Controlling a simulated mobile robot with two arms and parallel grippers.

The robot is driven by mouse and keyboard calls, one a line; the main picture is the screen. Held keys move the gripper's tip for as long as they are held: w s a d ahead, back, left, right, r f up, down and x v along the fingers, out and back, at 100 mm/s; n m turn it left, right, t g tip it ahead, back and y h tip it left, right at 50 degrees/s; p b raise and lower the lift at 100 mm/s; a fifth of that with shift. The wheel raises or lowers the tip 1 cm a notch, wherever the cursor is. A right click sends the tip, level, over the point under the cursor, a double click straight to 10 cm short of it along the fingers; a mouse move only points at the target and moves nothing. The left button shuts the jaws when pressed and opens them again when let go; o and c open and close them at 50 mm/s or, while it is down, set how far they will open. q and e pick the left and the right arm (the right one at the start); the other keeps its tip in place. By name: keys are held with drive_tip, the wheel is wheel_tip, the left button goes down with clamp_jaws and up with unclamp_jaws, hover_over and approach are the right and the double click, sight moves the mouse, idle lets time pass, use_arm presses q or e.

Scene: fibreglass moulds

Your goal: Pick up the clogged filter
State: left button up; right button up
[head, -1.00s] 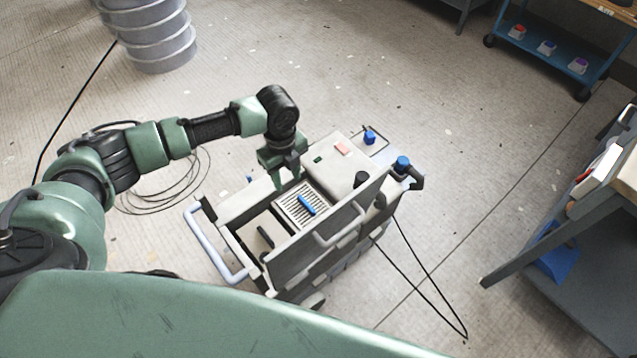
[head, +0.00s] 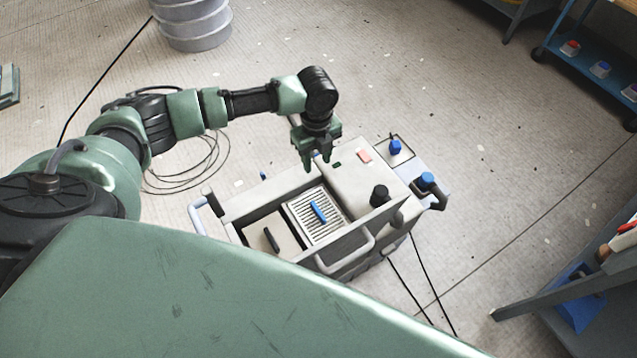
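The filter (head: 318,212) is a pale, slatted rectangular panel with a blue bar handle across its middle. It sits in an open bay of the grey machine (head: 345,180), and I cannot tell from here how dirty it is. My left gripper (head: 316,162) is above the machine's far edge, just beyond the filter in the picture. Its fingers point down, apart and empty, and do not touch the filter. My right gripper is not in view.
Next to the filter is another bay with a black handle (head: 271,239). A raised panel with a grab handle (head: 345,251) stands along the near side. A black knob (head: 379,195) and blue-capped part (head: 427,180) stick up at right. Cables lie on the floor.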

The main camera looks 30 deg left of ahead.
use_arm(q)
wheel_tip(320, 180, down, 11)
drive_tip(key=b, duration=1.5)
hover_over(318, 210)
wheel_tip(318, 210, down, 5)
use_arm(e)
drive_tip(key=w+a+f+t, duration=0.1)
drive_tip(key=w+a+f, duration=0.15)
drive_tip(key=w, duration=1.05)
use_arm(q)
wheel_tip(318, 210, down, 4)
drive_tip(key=b, duration=0.3)
drive_tip(key=shift+a+r+b, duration=0.1)
drive_tip(key=shift+r+b, duration=0.1)
drive_tip(key=shift+b, duration=0.15)
drive_tip(key=shift+f+b, duration=0.55)
drive_tip(key=shift+f, duration=1.15)
wheel_tip(318, 210, down, 4)
drive_tip(key=shift+f+b, duration=0.1)
drive_tip(key=shift+b, duration=0.6)
drive_tip(key=shift+f, duration=0.3)
clamp_jaws()
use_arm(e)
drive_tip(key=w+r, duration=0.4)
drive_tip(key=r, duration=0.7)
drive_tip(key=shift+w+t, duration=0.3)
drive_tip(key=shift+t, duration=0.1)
